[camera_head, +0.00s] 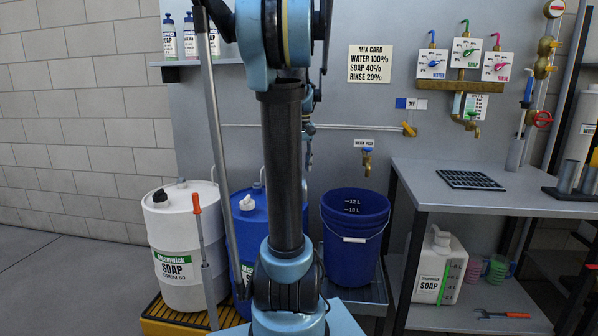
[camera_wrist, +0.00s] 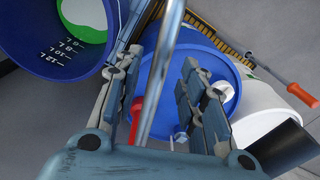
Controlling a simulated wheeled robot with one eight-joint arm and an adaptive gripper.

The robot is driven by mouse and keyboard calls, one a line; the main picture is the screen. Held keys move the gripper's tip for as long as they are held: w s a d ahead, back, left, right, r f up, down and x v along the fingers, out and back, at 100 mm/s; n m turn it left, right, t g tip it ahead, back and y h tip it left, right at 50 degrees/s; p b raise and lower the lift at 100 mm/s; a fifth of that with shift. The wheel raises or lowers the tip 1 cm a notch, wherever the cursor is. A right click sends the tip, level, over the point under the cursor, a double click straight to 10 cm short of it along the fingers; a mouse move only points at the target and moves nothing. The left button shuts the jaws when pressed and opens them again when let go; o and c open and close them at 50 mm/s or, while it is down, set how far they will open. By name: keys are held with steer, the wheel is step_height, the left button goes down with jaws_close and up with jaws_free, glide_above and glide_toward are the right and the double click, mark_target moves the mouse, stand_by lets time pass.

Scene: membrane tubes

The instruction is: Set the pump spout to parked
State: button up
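A shiny metal tube (camera_wrist: 158,75), which looks like the pump spout, runs between the fingers of my gripper (camera_wrist: 160,68) in the wrist view. The fingers stand apart on either side of it, and I see no firm grip on it. A red part (camera_wrist: 150,100) shows behind the tube, beside the left finger. The blue drum (camera_wrist: 228,78) with a white cap lies beyond the right finger; it also shows in the head view (camera_head: 248,225), partly behind my arm. My arm hides most of the gripper and pump in the head view, so the spout's setting cannot be read.
A blue bucket (camera_head: 355,262) stands right of my arm, under a wall tap (camera_head: 367,155). A white soap drum (camera_head: 185,250) stands left. An orange-handled tool (camera_head: 197,205) leans before it. A metal bench (camera_head: 505,190) is at right; the left floor is clear.

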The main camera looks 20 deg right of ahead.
step_height(320, 180, up, 10)
steer(key=shift+f, duration=0.15)
stand_by(0.3)
